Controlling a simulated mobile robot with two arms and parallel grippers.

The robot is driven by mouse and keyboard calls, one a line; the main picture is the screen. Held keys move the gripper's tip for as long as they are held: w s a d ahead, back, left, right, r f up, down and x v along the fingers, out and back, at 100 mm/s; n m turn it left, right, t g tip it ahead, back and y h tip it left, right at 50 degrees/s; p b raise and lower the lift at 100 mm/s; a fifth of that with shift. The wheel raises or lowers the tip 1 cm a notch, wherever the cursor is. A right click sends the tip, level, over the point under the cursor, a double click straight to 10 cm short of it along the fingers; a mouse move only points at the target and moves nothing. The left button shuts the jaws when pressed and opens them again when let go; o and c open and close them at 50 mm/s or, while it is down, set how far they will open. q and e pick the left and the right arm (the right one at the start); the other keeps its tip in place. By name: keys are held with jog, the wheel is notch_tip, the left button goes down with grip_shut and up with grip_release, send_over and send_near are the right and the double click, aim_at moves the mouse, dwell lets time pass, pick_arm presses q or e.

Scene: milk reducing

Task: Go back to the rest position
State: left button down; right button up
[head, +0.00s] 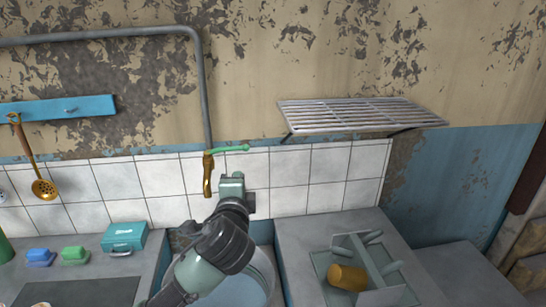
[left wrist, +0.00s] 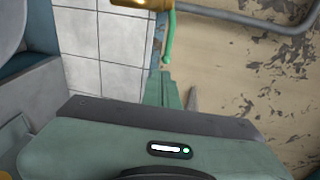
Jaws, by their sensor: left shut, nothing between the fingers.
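My left gripper (head: 232,181) is raised in front of the white tiled wall, just below the brass gas valve (head: 208,175) with its green handle (head: 231,149). Its fingers are shut and hold nothing. In the left wrist view the gripper's green body fills the lower part, with the fingers (left wrist: 165,92) pointing toward the wall. The brass valve also shows at the top of that view (left wrist: 140,3), with the green handle (left wrist: 169,40) hanging near the fingertips. I cannot tell whether they touch. My right gripper is in neither view.
A large pot (head: 262,268) stands behind my left arm. A drying rack (head: 338,257) with an orange cup (head: 348,277) is on the right counter. A wire shelf (head: 360,115) juts from the wall. A teal box (head: 124,237) and sponges (head: 75,255) sit at left.

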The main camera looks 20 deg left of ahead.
pick_arm(q)
jog(key=s+d+f+n+g+h, duration=0.1)
jog(key=s+f+n+g, duration=0.2)
jog(key=s+f, duration=0.6)
jog(key=s+d+f+n+g+h, duration=0.1)
jog(key=s+f+n+g+h, duration=0.15)
jog(key=s+f, duration=0.65)
jog(key=s+d+f+n+g+h, duration=0.15)
jog(key=s+f+n+g, duration=0.55)
jog(key=s+f, duration=0.8)
jog(key=s+f+g, duration=0.1)
jog(key=s+f, duration=0.1)
jog(key=f, duration=1.1)
jog(key=s+f, duration=0.3)
jog(key=f, duration=0.9)
jog(key=s+a+f+g, duration=0.1)
jog(key=s+a+f, duration=0.2)
jog(key=s+f, duration=1.2)
jog(key=shift+s+f, duration=0.35)
